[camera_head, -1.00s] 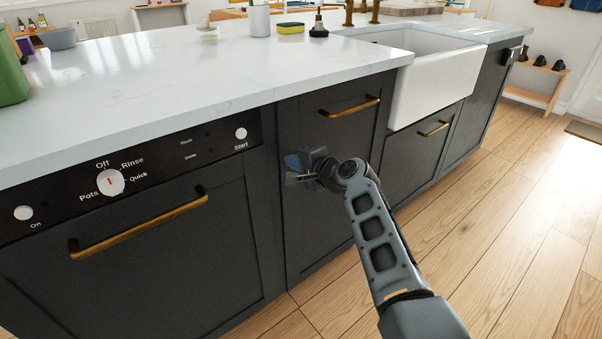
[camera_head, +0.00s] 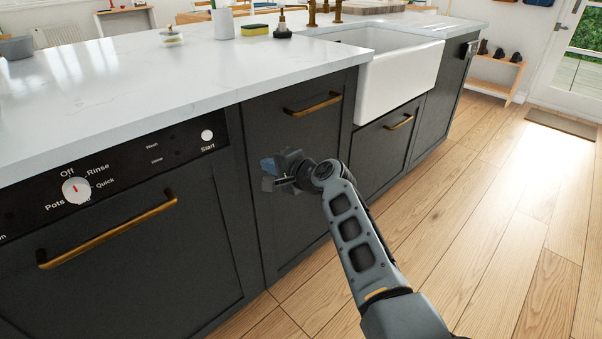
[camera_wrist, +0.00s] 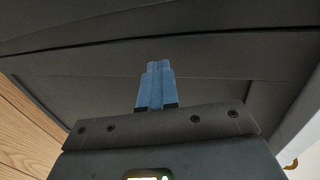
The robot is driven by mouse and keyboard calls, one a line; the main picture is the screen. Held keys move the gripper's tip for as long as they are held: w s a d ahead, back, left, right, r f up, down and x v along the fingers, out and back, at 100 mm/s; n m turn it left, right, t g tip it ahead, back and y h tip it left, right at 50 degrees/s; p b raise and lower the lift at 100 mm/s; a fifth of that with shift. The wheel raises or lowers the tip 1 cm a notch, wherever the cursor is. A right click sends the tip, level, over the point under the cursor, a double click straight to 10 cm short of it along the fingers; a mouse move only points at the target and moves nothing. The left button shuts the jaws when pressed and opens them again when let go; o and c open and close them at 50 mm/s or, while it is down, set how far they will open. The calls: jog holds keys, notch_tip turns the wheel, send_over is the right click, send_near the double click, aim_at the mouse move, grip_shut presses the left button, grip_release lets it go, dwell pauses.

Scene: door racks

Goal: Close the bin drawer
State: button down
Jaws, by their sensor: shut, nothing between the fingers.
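The bin drawer (camera_head: 300,190) looks to be the tall dark front with a brass handle (camera_head: 314,104), between the dishwasher and the sink. Its front looks about flush with the units beside it, and I see no clear gap at its edges. My gripper (camera_head: 267,166) is in front of its left part, below the handle, with the blue fingers together and empty. In the wrist view the shut fingers (camera_wrist: 155,85) point at a dark panel (camera_wrist: 230,88) that fills most of the picture. I cannot tell whether the fingertips touch it. My arm hides part of the drawer's right side.
The dishwasher (camera_head: 110,255) with its brass handle is at the left. A white sink (camera_head: 400,75) and a lower drawer (camera_head: 385,145) are to the right. The pale worktop (camera_head: 180,90) overhangs the fronts. The wood floor (camera_head: 490,220) at the right is clear.

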jog(key=p+v, duration=0.3)
jog(key=v, duration=0.8)
jog(key=s+d+f+n+t+h+p, duration=0.1)
jog(key=s+d+f+h+p, duration=0.1)
jog(key=s+d+f, duration=0.45)
jog(key=s+d+f+h+p, duration=0.15)
jog(key=s+d, duration=0.25)
jog(key=s, duration=0.5)
jog(key=s+d+f+n+t+h+p, duration=0.1)
jog(key=s+d+f+h, duration=0.2)
jog(key=s+d, duration=0.35)
jog(key=s+d+r+n+h+p, duration=0.1)
jog(key=s+d+r, duration=0.15)
jog(key=s, duration=0.55)
jog(key=s+d+r+n+t+h+p, duration=0.15)
jog(key=s+r, duration=0.25)
jog(key=s, duration=0.4)
jog(key=s+d+r+n+h+p, duration=0.15)
jog(key=s+r, duration=0.25)
jog(key=s, duration=0.4)
jog(key=s+r+n+p, duration=0.2)
jog(key=s+r+n, duration=0.1)
jog(key=s+r, duration=0.7)
notch_tip(320, 180, up, 5)
jog(key=shift+f+t+p, duration=0.1)
jog(key=shift+t+p, duration=0.2)
jog(key=shift+t, duration=0.15)
